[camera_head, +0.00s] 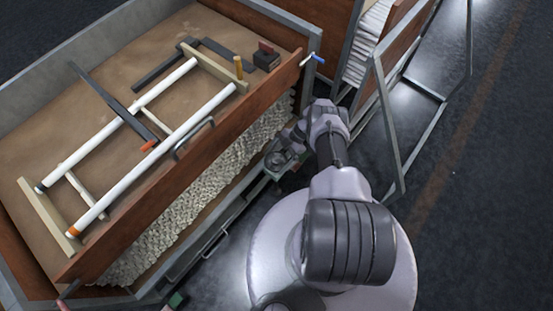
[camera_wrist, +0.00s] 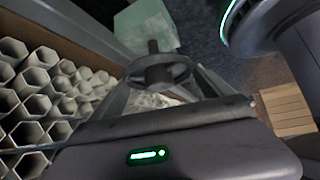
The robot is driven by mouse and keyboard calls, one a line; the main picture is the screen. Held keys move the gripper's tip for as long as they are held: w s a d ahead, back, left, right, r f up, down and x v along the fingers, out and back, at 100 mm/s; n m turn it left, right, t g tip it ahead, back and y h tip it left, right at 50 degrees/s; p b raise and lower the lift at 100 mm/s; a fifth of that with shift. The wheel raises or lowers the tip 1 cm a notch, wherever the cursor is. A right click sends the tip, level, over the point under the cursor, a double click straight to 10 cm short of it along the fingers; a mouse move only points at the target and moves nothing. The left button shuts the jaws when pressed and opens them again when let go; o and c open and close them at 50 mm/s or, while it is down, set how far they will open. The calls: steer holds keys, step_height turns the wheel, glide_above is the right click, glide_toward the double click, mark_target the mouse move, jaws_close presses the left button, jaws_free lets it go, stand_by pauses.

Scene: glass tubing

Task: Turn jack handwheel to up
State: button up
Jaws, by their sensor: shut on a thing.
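The jack handwheel (camera_wrist: 158,73) is a dark grey wheel with a central hub and a short upright post, in the upper middle of the wrist view. My gripper (camera_wrist: 158,84) reaches up to it from below, with a finger on either side, and is shut on the wheel. In the head view my gripper (camera_head: 286,150) is low beside the long side of the crate, near its right corner. The wheel is small and partly covered by my gripper there, so its turn position cannot be told.
A wooden crate (camera_head: 215,140) holds a frame with white tubes (camera_head: 150,150) on its top. Pale hexagonal tubing ends (camera_wrist: 40,90) show close left in the wrist view. A metal-framed rack (camera_head: 385,120) stands to the right. Dark floor (camera_head: 480,200) is clear at right.

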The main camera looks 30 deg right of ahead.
steer(key=shift+a+n+g, duration=0.2)
steer(key=shift+n+g, duration=0.3)
steer(key=shift+n, duration=0.1)
steer(key=o, duration=1.1)
steer(key=shift+r, duration=0.1)
steer(key=v, duration=1.2)
steer(key=shift+a, duration=0.1)
